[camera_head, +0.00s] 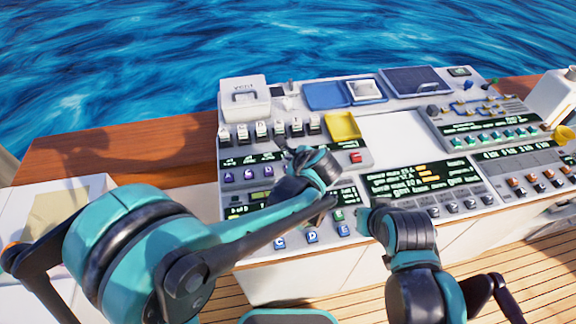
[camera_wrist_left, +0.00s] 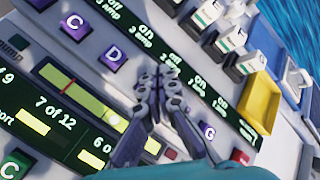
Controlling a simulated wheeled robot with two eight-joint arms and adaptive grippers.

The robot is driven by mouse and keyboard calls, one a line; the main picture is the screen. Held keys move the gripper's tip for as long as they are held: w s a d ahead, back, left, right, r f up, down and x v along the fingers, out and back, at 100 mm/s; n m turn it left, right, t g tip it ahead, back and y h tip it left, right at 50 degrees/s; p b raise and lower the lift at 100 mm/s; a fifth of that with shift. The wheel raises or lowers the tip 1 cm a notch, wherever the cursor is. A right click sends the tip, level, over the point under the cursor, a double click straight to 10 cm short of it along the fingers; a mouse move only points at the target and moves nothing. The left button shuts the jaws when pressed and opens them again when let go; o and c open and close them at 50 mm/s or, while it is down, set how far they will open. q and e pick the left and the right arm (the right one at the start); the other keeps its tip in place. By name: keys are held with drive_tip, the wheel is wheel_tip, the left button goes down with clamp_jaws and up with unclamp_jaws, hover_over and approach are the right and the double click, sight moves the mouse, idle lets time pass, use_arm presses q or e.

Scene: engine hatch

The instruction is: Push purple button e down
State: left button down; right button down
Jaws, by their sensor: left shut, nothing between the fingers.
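The purple buttons stand in a row along the left of the white console. In the left wrist view I see purple buttons C (camera_wrist_left: 75,24), D (camera_wrist_left: 113,56) and G (camera_wrist_left: 208,130). Purple button E is not visible; the stretch of the row after D is covered by my left gripper (camera_wrist_left: 163,72). Its fingers are shut and empty, with their tips over the panel just beyond D. In the head view my left gripper (camera_head: 280,186) is low over the left panel and partly hidden by its wrist. My right gripper (camera_head: 366,220) is near the console's front, its fingers unclear.
White switches (camera_head: 277,129) line up behind the purple row, with a yellow tray (camera_head: 342,126) and a red button (camera_head: 356,158) to the right. Blue buttons (camera_head: 312,236) sit at the front edge. Display screens (camera_head: 420,178) fill the middle.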

use_arm(q)
drive_tip(key=shift+f+b, duration=0.35)
drive_tip(key=shift+f, duration=0.1)
drive_tip(key=shift+f+b, duration=0.7)
drive_tip(key=shift+f, duration=0.1)
idle(0.8)
drive_tip(key=shift+r, duration=0.15)
drive_tip(key=shift+r+p, duration=1)
drive_tip(key=shift+r, duration=0.1)
drive_tip(key=shift+r, duration=0.15)
drive_tip(key=shift+r+p, duration=1.95)
drive_tip(key=shift+r, duration=0.45)
